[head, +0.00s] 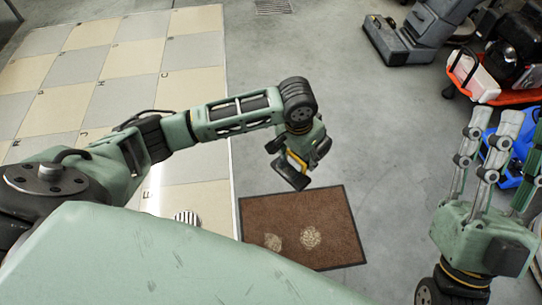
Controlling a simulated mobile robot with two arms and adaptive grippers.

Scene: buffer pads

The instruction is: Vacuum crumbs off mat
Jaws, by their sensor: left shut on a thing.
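A brown mat (325,207) with a dark edge lies on the grey floor below the middle of the view. Two pale patches of crumbs, one on the left (272,242) and one in the middle (311,236), lie on its near part. My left gripper (296,160) is above the far edge of the mat, shut on a dark hand vacuum (291,178) with a yellow part. The vacuum points down, apart from the crumbs; the fingers are partly hidden by the wrist. My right gripper (490,125) is open and empty at the right, its fingers spread and pointing up the picture.
A tiled platform (90,75) fills the left, its edge running beside the mat. A grey floor machine (405,42) stands at the back right. An orange-red cart (510,97) and a blue object (505,165) are at the right. The middle floor is clear.

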